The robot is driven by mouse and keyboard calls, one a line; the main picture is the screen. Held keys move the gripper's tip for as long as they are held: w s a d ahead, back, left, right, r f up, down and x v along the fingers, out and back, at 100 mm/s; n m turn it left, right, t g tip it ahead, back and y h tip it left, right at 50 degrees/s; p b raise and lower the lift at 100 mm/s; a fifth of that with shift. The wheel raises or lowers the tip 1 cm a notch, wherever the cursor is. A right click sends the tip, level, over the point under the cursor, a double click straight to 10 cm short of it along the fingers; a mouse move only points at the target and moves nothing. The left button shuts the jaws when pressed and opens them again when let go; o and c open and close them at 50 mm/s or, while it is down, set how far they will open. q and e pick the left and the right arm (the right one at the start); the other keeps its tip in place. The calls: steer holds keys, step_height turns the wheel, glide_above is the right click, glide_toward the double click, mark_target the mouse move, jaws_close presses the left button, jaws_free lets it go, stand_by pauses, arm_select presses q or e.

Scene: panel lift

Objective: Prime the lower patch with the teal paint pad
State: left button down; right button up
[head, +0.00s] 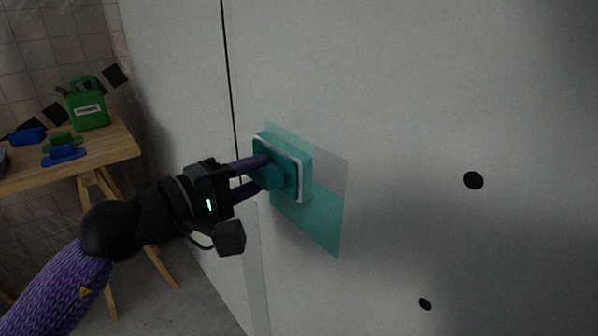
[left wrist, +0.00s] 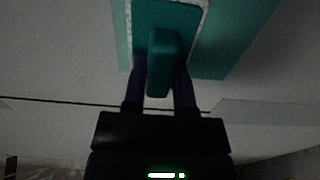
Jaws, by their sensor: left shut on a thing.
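My left gripper (head: 262,176) is shut on the handle of the teal paint pad (head: 292,172). The pad has a pale edge, and its face is turned to the white panel (head: 400,90). It lies against or very close to the patch (head: 320,222). Below and at the upper left of the pad, the patch is teal; a strip at the upper right (head: 331,178) is grey. In the left wrist view the pad (left wrist: 150,15) shows its back and handle between the fingers, with teal on the panel on both sides. My right gripper is not in view.
A wooden table (head: 110,150) stands at the left with a green container (head: 87,104), a blue item (head: 64,154) and other small items.

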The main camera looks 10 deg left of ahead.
mark_target(289, 181)
arm_select(q)
steer(key=s+d+p, duration=0.1)
steer(key=d, duration=0.1)
steer(key=s+d+p, duration=0.2)
steer(key=shift+s+r+p, duration=0.1)
steer(key=shift+r+p, duration=0.05)
steer(key=shift+p, duration=0.15)
steer(key=shift+s+d, duration=0.25)
steer(key=shift+d, duration=0.2)
steer(key=s+d+p, duration=0.2)
steer(key=d, duration=0.1)
steer(key=shift+s, duration=0.3)
steer(key=shift+s+d+f, duration=0.2)
steer(key=shift+s+d, duration=0.1)
steer(key=shift+d, duration=0.15)
steer(key=shift+w+a+f, duration=0.15)
steer(key=shift+w+a, duration=0.05)
steer(key=shift+a, duration=0.05)
steer(key=w+a+b, duration=0.3)
steer(key=w+a, duration=0.1)
steer(key=a, duration=0.1)
steer(key=shift+f+b, duration=0.1)
steer(key=shift+b, duration=0.25)
steer(key=shift+w+a, duration=0.15)
steer(key=shift+r, duration=0.25)
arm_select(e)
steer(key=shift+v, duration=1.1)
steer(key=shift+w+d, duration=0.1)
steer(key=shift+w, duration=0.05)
